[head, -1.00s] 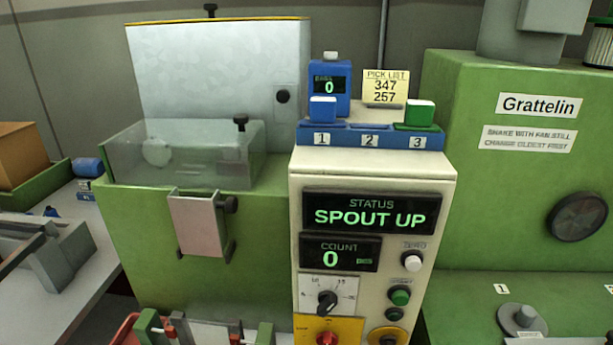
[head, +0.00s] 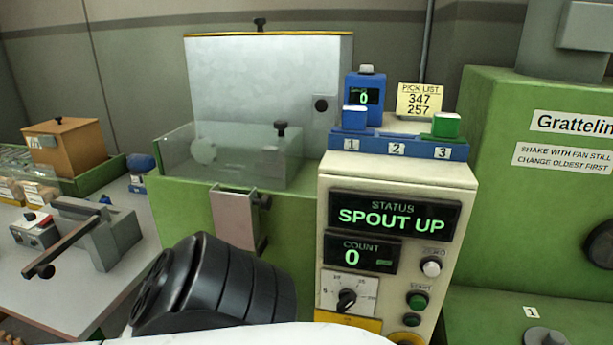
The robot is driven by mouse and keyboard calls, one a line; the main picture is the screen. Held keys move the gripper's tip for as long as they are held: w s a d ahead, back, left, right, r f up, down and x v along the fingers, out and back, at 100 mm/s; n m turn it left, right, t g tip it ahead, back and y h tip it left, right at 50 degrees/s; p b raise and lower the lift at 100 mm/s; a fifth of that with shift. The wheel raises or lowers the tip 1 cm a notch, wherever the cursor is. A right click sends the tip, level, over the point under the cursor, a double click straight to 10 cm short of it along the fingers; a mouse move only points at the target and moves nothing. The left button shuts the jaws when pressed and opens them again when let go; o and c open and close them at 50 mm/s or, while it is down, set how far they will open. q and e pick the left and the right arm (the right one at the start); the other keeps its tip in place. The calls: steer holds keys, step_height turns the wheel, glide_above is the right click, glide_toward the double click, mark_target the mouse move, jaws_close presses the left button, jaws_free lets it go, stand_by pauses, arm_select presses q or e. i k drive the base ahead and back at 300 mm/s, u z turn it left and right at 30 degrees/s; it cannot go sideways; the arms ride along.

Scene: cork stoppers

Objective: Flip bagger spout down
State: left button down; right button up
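The bagger is a green machine with a clear-walled tray and a cream control panel (head: 335,190). Its status display (head: 392,216) reads SPOUT UP. The spout (head: 234,218) is a pale pinkish metal chute on the green front, with a dark knob (head: 264,201) at its upper right. Part of my own arm, black and ribbed with a white link, shows at the bottom, below and in front of the spout. It hides the lower front of the machine. Neither gripper's fingers are in view.
The count display (head: 362,253) reads 0. A blue rack (head: 398,147) with slots 1 to 3 stands on the panel top, beside a pick list card (head: 419,101). A grey bench (head: 70,285) with a sealer-like device (head: 85,235) is at left. A green Grattelin machine (head: 500,200) is at right.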

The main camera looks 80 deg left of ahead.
mark_target(236, 216)
steer(key=k, duration=0.95)
steer(key=u, duration=1.65)
